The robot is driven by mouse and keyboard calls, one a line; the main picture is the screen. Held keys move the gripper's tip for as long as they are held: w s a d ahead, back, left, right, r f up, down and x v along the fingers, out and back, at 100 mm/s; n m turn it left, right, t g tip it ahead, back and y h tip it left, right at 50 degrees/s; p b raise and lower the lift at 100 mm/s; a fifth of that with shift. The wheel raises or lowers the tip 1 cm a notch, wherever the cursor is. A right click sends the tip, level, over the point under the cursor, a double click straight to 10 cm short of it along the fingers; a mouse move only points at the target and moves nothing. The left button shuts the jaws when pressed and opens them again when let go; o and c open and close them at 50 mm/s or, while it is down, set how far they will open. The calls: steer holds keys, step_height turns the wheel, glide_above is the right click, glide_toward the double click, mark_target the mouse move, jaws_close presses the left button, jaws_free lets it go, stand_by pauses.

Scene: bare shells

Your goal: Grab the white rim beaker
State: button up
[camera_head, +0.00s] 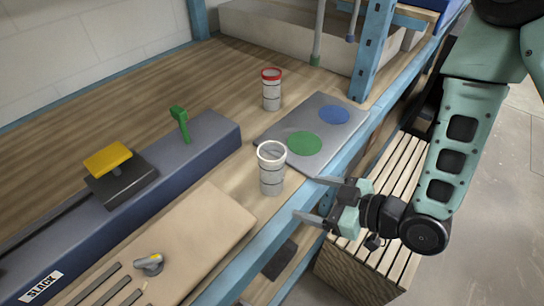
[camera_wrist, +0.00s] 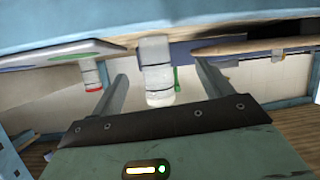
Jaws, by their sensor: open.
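The white rim beaker (camera_head: 271,172) stands upright on the wooden bench near its front edge. It is clear grey with dark bands and a white rim. My gripper (camera_head: 308,198) is open and empty just right of the beaker, at the blue front edge, with its fingers pointing towards it. In the wrist view, which looks upside down, the white rim beaker (camera_wrist: 157,72) shows between and beyond the two open fingers, apart from them.
A red rim beaker (camera_head: 271,90) stands farther back. A grey plate (camera_head: 333,138) with a green disc and a blue disc lies beside the white rim beaker. A tan board (camera_head: 205,225) and a long blue-grey block (camera_head: 215,135) lie left. A blue post (camera_head: 373,50) rises behind.

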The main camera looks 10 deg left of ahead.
mark_target(281, 166)
step_height(281, 166, up, 4)
steer(key=s+d+r+m+t+y+p, duration=0.1)
steer(key=s+d+m+t+y+p, duration=0.1)
steer(key=d+t+y+p, duration=0.1)
steer(key=b+x, duration=0.4)
steer(key=x, duration=0.1)
steer(key=b+x, duration=0.2)
steer(key=b, duration=0.1)
steer(key=shift+w+a+f, duration=0.1)
steer(key=shift+a+f, duration=0.15)
steer(key=shift+a, duration=0.1)
steer(key=shift+w+a+f+b, duration=0.1)
steer(key=shift+w+b, duration=0.15)
steer(key=shift+b, duration=1)
steer(key=b+x, duration=0.1)
steer(key=b, duration=0.5)
steer(key=shift+a+b, duration=0.3)
steer(key=shift+a, duration=0.05)
